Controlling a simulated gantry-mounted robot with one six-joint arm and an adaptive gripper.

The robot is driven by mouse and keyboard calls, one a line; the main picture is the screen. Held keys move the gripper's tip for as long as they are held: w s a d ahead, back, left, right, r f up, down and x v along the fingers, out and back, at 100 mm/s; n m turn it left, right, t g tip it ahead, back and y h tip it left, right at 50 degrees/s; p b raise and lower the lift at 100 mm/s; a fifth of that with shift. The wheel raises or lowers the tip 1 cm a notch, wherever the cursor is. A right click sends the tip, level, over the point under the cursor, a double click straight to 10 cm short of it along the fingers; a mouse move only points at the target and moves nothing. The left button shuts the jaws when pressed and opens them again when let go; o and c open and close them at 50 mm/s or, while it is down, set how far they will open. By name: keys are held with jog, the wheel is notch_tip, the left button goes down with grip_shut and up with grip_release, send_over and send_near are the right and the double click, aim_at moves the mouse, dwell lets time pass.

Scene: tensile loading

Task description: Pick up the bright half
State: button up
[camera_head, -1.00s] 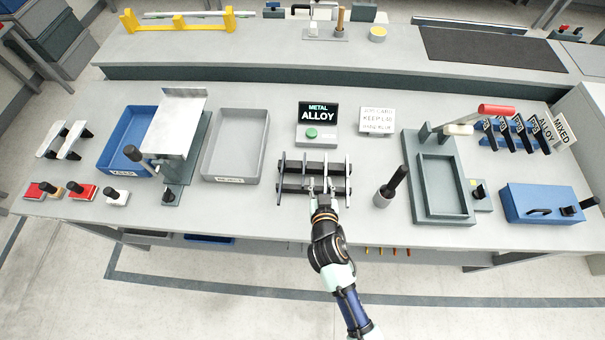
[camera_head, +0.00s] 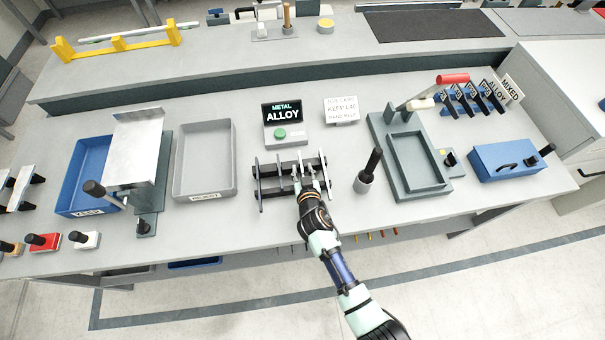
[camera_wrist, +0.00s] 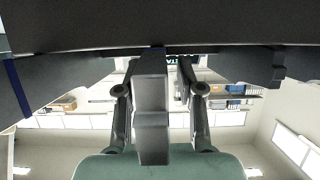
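My gripper (camera_head: 302,184) is at the front of a dark rack (camera_head: 260,191) with upright plates, in the middle of the bench. In the wrist view my two fingers (camera_wrist: 157,75) stand apart, with a grey block (camera_wrist: 152,120) between them. A gap shows on the block's right; on its left I cannot tell whether finger and block touch. Dark bars (camera_wrist: 60,85) cross the top of that view. Small pale pieces show at the rack near my fingertips, but they are too small to tell apart. I cannot make out which piece is the bright half.
A sign (camera_head: 283,113) reading "METAL ALLOY" stands behind the rack. A grey tray (camera_head: 205,194) and a blue tray (camera_head: 72,209) are to the left. A black-handled tool (camera_head: 369,172), a grey fixture (camera_head: 430,185) and a blue box (camera_head: 508,160) are to the right.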

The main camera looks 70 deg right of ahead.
grip_shut()
jog(key=shift+r, duration=0.15)
dwell(0.4)
notch_tip(320, 180, up, 20)
jog(key=p, duration=0.4)
